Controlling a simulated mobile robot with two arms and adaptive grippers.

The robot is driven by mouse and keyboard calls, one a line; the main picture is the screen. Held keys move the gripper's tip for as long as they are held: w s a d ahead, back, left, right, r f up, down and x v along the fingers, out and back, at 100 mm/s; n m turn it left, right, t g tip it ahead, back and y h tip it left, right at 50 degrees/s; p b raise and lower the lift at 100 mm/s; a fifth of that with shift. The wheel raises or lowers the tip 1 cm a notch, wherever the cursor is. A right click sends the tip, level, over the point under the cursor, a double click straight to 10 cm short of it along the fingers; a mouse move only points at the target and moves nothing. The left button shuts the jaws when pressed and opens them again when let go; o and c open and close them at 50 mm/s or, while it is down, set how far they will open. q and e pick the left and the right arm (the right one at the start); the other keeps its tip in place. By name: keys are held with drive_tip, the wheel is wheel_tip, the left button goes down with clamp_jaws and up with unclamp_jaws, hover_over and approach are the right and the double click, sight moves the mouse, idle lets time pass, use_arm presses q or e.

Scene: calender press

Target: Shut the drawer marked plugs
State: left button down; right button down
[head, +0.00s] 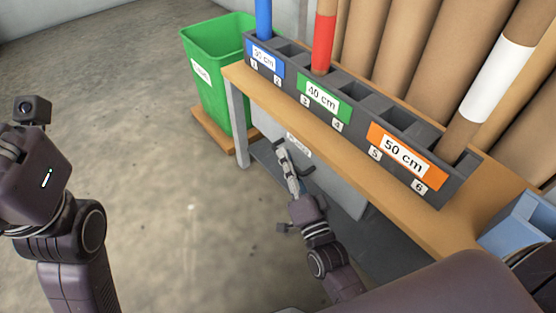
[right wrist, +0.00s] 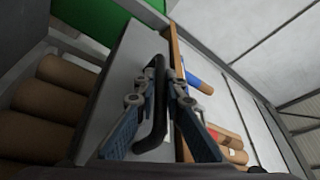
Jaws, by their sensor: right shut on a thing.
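The drawer's light grey front (head: 345,192) is under the wooden bench top, with a small white label (head: 298,146) near its upper edge, too small to read. My right gripper (head: 283,158) is at this front, below the label. In the right wrist view, the gripper's two fingers (right wrist: 158,98) stand on either side of the drawer's black bar handle (right wrist: 157,85) and are shut on it. The drawer front (right wrist: 128,60) is behind the handle. I cannot tell how far the drawer stands out. My left arm is at the left of the head view; its gripper is out of sight.
On the bench (head: 375,212) stands a dark grey rack (head: 352,92) with numbered slots holding blue, red and white-banded tubes. A green bin (head: 212,95) stands beyond the bench's far end. A blue box (head: 520,225) is at right. The floor at left is clear.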

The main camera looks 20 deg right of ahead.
drive_tip(key=shift+d, duration=0.25)
drive_tip(key=c, duration=2.4)
unclamp_jaws()
drive_tip(key=shift+w, duration=0.1)
drive_tip(key=o, duration=0.4)
drive_tip(key=shift+f, duration=0.1)
drive_tip(key=v, duration=1.2)
drive_tip(key=shift+a, duration=0.1)
